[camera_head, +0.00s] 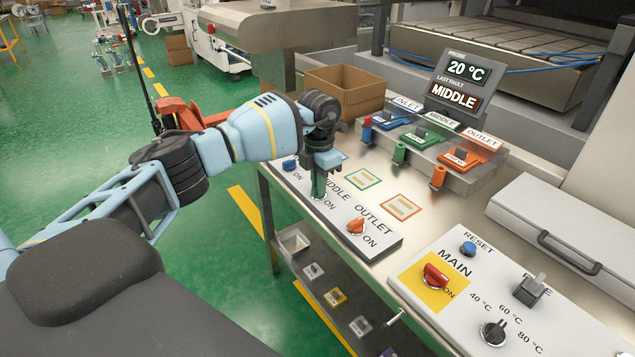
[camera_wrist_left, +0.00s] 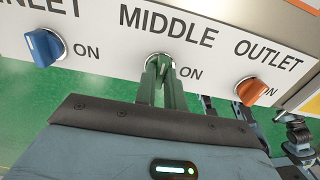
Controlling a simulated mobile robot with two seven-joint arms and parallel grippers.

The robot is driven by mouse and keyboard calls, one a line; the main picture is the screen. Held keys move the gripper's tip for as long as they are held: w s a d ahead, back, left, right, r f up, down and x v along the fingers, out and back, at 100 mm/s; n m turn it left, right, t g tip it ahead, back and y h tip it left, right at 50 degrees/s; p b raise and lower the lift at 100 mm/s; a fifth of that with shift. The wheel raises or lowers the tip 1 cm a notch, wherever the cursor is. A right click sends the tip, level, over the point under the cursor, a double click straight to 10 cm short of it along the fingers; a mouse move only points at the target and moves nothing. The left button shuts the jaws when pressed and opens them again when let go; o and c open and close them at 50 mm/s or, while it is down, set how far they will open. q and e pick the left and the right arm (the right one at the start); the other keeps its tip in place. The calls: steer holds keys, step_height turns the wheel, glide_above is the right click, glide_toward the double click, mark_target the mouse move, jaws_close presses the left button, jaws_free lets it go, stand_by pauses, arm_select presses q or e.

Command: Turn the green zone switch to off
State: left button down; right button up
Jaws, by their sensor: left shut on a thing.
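The green zone switch (camera_head: 319,188) is under MIDDLE on the white switch panel (camera_head: 385,243), between the blue INLET switch (camera_head: 290,164) and the orange OUTLET switch (camera_head: 356,226). My left gripper (camera_head: 320,172) reaches down to the green switch and is shut on its handle. In the left wrist view the green switch (camera_wrist_left: 160,64) sits at the fingertips, with ON printed to its right. The fingers and palm hide much of the handle, so I cannot tell its exact angle. My right gripper is not in view.
A red MAIN switch (camera_head: 435,276) and a heater dial (camera_head: 493,332) are on the panel at the lower right. Beyond the switches stand colored lockout stations (camera_head: 430,155) and a display (camera_head: 460,85) reading 20 °C and MIDDLE. A cardboard box (camera_head: 345,92) stands behind the gripper.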

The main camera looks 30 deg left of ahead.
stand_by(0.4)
arm_select(q)
steer(key=c, duration=1.5)
jaws_free()
steer(key=shift+r, duration=0.1)
steer(key=shift+r, duration=3.85)
steer(key=shift+s+f, duration=0.1)
steer(key=shift+f, duration=0.05)
